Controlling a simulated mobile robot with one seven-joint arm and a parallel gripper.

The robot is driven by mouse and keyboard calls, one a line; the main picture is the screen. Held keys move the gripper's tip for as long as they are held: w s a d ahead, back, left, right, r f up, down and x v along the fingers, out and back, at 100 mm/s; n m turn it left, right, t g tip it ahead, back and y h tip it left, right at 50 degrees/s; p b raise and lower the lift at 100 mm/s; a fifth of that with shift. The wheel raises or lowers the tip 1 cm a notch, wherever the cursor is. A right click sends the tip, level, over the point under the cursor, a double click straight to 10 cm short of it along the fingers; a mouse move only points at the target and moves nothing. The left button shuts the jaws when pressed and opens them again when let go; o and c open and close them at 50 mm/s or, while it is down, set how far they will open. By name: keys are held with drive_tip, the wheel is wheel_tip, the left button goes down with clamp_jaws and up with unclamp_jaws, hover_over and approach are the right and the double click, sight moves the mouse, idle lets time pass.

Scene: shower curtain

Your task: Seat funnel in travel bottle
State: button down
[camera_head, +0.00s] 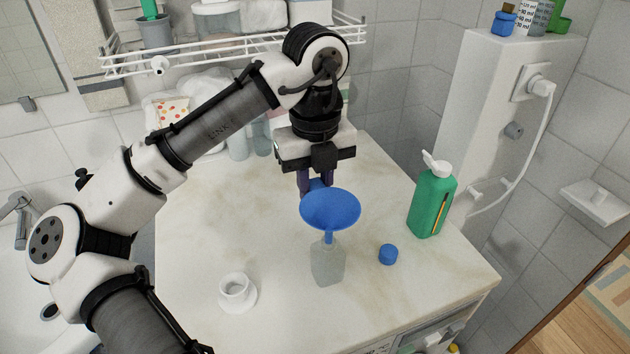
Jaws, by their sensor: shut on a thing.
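The blue funnel (330,208) is upright above the travel bottle, its wide mouth facing up. My gripper (315,183) is shut on the funnel at its far rim, where a blue part shows between the dark fingers. The clear travel bottle (328,264) stands upright on the counter directly below the funnel. The funnel's stem reaches down to the bottle's neck in this view. I cannot tell whether the stem tip is inside the neck or just in front of or above it.
The pale counter (205,215) also holds a blue cap (388,254), a green pump bottle (432,201) to the right and a white cup on a saucer (237,291) at front left. A wire shelf (230,45) hangs behind. The counter's right front is clear.

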drive_tip(key=shift+f, duration=0.2)
drive_tip(key=shift+f, duration=0.15)
drive_tip(key=c, duration=1.1)
unclamp_jaws()
drive_tip(key=shift+c, duration=0.2)
wheel_tip(320, 180, up, 18)
drive_tip(key=p, duration=0.4)
drive_tip(key=shift+p, duration=0.35)
drive_tip(key=shift+f, duration=0.1)
